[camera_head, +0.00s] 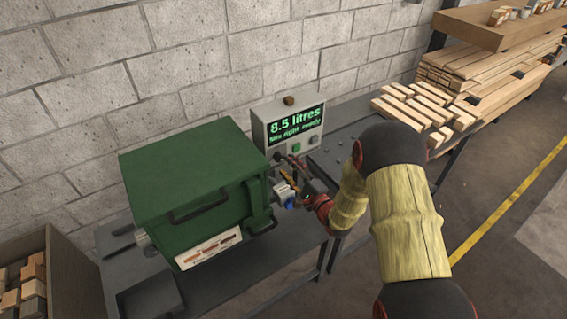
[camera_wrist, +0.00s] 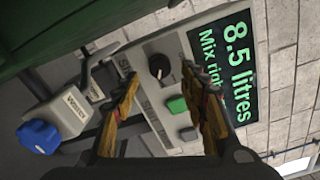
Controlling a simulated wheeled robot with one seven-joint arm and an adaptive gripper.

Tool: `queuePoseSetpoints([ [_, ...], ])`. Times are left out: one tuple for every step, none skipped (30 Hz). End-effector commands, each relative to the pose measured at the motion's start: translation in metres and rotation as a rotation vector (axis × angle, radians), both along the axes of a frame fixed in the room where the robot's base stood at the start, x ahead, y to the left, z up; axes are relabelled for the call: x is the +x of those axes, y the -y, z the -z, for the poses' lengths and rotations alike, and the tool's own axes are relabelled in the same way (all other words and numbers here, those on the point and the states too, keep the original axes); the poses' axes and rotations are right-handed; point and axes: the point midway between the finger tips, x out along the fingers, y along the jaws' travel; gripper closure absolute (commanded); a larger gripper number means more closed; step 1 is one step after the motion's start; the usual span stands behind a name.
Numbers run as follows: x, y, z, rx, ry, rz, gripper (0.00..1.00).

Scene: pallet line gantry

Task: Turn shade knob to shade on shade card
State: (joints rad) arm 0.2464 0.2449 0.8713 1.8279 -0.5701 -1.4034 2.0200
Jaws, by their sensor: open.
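The shade knob is a round black knob (camera_wrist: 159,66) on the grey control panel (camera_wrist: 150,60), with partly hidden lettering beside it. My gripper (camera_wrist: 160,74) is open, its two yellow-brown fingertips on either side of the knob in the wrist view. I cannot tell whether they touch it. In the head view my gripper (camera_head: 291,174) is in front of the lower panel and largely covers the knob. A white card with brown strips (camera_head: 208,247), apparently the shade card, is on the front of the green tank (camera_head: 180,170). Its print is too small to read.
The panel's screen (camera_head: 295,124) reads 8.5 litres, with mix text below. A green button (camera_wrist: 177,104) and a grey button (camera_wrist: 189,133) sit near the knob. A blue valve handle (camera_wrist: 39,136) is at left. Lumber (camera_head: 480,75) is stacked at right.

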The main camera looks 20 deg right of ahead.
Motion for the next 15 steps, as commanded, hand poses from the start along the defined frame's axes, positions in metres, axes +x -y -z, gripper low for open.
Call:
queuePoseSetpoints([
  [-0.011,0.005,0.0,0.001,-0.002,0.005,0.56],
  [-0.017,0.007,0.0,0.001,-0.001,0.005,0.56],
  [-0.025,0.009,0.0,0.001,-0.002,0.004,0.56],
  [-0.031,0.012,0.0,0.0,-0.002,0.005,0.56],
  [-0.036,0.014,0.0,0.0,-0.001,0.005,0.56],
  [-0.043,0.016,0.0,0.001,-0.002,0.004,0.56],
  [-0.048,0.017,0.001,0.0,-0.002,0.005,0.56],
  [-0.053,0.019,0.0,0.001,-0.001,0.005,0.56],
  [-0.058,0.02,0.0,0.001,-0.001,0.004,0.56],
  [-0.062,0.022,0.0,0.001,0.0,0.003,0.56],
  [-0.065,0.023,0.0,0.0,0.0,0.003,0.56],
  [-0.068,0.024,0.0,0.0,0.0,0.003,0.56],
  [-0.071,0.024,0.0,0.0,0.0,0.003,0.56],
  [-0.073,0.025,0.0,0.0,-0.001,0.002,0.56],
  [-0.075,0.025,0.001,0.0,-0.001,0.002,0.56],
])
